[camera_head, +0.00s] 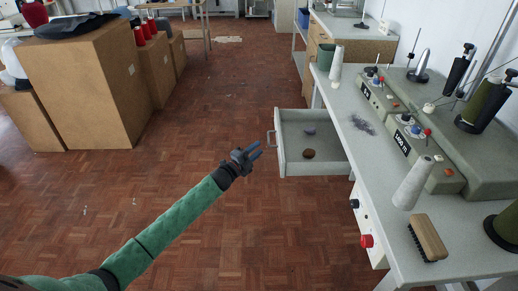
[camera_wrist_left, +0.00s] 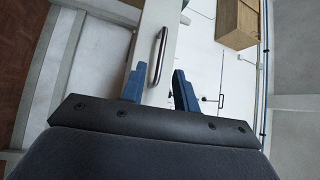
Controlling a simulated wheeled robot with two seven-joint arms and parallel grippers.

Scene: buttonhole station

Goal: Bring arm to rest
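My left gripper (camera_head: 252,153) is at the end of my green-sleeved arm, just left of the open drawer (camera_head: 312,169). Its blue fingers are apart with nothing held between them, as the left wrist view (camera_wrist_left: 160,70) shows. The drawer's metal handle (camera_head: 270,138) is close beyond the fingertips; in the left wrist view the handle (camera_wrist_left: 158,55) lines up with the gap between them. In the head view the fingertips look apart from the handle. My right gripper is in neither view.
The drawer holds a purple item (camera_head: 310,131) and a brown item (camera_head: 308,153). The grey worktable (camera_head: 340,101) at right carries machines, thread cones and a brush (camera_head: 428,238). Cardboard boxes (camera_head: 85,85) stand at back left. The parquet floor between is clear.

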